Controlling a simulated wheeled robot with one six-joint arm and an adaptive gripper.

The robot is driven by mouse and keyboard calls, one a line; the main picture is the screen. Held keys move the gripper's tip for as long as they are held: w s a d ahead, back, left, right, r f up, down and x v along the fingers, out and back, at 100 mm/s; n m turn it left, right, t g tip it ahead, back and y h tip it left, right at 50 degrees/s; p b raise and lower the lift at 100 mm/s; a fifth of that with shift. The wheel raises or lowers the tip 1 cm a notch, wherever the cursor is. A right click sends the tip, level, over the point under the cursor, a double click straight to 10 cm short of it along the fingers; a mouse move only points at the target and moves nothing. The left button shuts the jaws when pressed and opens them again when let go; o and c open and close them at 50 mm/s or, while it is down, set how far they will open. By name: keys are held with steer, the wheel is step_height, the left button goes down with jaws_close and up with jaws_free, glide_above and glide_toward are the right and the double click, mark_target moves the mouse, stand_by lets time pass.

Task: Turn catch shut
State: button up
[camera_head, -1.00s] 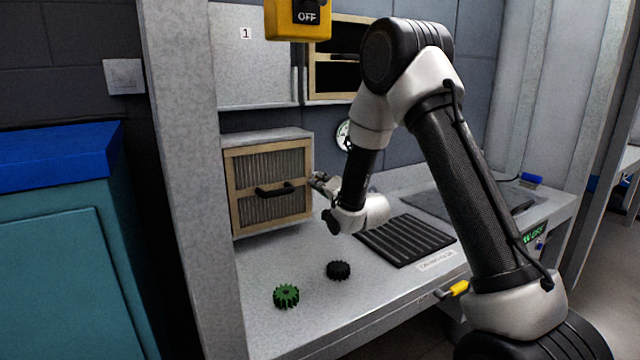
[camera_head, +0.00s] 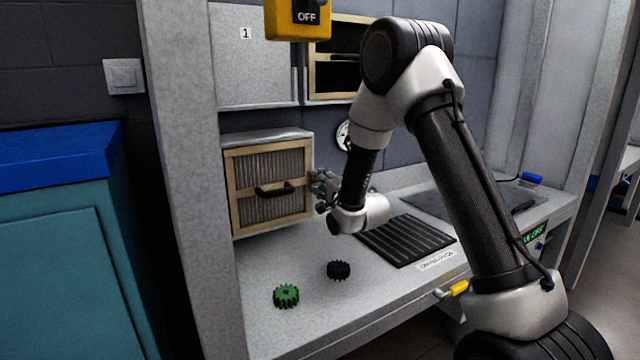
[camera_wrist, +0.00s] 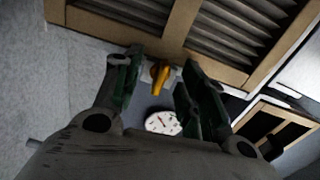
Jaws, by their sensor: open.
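The catch, a small orange-yellow lever (camera_wrist: 160,76), shows in the wrist view beside the edge of the filter door's tan frame (camera_wrist: 170,38). My gripper (camera_wrist: 155,72) is open, with one dark green finger on each side of the catch. I cannot tell whether either finger touches it. In the head view the filter door (camera_head: 268,186), with a black handle (camera_head: 275,189), sits closed in its grey housing. My gripper (camera_head: 322,182) is at the right edge of that housing, and the catch is hidden there.
A green gear (camera_head: 286,296) and a black gear (camera_head: 338,270) lie on the bench. A black ribbed mat (camera_head: 405,240) is to their right. A round gauge (camera_wrist: 163,122) is on the wall behind my gripper. A yellow OFF box (camera_head: 298,20) hangs above.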

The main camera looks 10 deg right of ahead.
mark_target(319, 182)
steer(key=shift+s, duration=0.1)
steer(key=shift+v, duration=2.4)
steer(key=s+d+r+n+g+h, duration=0.25)
steer(key=s+d+r+n, duration=0.2)
steer(key=s, duration=0.25)
steer(key=s+d+r+n+g+h, duration=0.2)
steer(key=s+d+r+n+g, duration=0.15)
steer(key=s+d, duration=0.3)
steer(key=s+d+n+g, duration=0.1)
steer(key=s+n+g, duration=0.1)
steer(key=s, duration=1.2)
steer(key=s+d+n+g+h, duration=0.1)
steer(key=s+g, duration=0.4)
steer(key=s, duration=1)
steer(key=d+n, duration=0.1)
steer(key=n, duration=0.1)
steer(key=shift+d+r+n, duration=0.25)
steer(key=shift+r+n, duration=0.05)
